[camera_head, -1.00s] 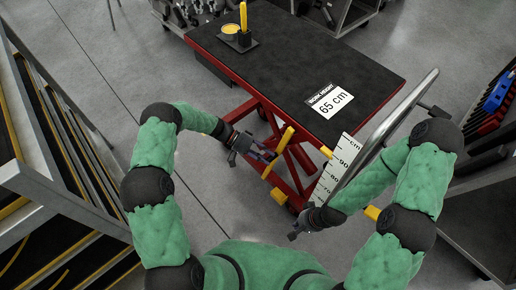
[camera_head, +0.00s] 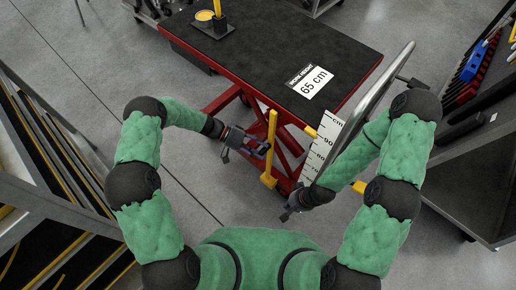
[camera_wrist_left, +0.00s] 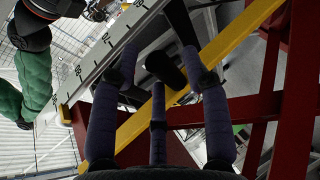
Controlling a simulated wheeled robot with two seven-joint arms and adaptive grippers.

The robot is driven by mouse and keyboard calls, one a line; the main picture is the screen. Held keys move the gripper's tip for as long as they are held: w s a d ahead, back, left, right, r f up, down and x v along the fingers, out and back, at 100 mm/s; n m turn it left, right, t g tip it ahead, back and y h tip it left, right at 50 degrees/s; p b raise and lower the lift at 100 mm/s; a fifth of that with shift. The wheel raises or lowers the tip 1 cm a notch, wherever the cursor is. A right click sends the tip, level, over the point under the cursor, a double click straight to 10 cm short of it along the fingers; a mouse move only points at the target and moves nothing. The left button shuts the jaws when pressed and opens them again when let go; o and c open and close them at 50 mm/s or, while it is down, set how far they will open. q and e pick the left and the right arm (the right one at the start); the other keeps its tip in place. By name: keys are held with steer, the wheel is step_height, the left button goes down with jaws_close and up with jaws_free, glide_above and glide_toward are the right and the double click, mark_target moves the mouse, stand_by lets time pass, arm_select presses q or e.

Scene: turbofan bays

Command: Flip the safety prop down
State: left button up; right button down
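The safety prop is a yellow bar (camera_head: 271,140) on the near side of the red lift-table frame, standing almost upright in the head view. In the left wrist view the yellow bar (camera_wrist_left: 232,45) crosses diagonally behind my fingers. My left gripper (camera_head: 262,150) is just left of the bar, its fingers pointing at it; whether they touch it I cannot tell. The left wrist view shows its fingers (camera_wrist_left: 160,62) spread, with nothing held between them. My right gripper (camera_head: 287,212) is low, in front of the height scale, and its fingers are too small to read.
Racks flank both sides: one at left (camera_head: 50,160), one at right (camera_head: 470,140). Open floor lies left of the table.

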arm_select(q)
steer(key=shift+o, duration=0.8)
steer(key=shift+f, duration=0.65)
steer(key=shift+w, duration=0.1)
steer(key=shift+w+r, duration=0.1)
steer(key=shift+r, duration=0.05)
steer(key=shift+a, duration=0.1)
steer(key=v, duration=1.1)
steer(key=shift+a+r, duration=0.3)
steer(key=shift+r, duration=0.1)
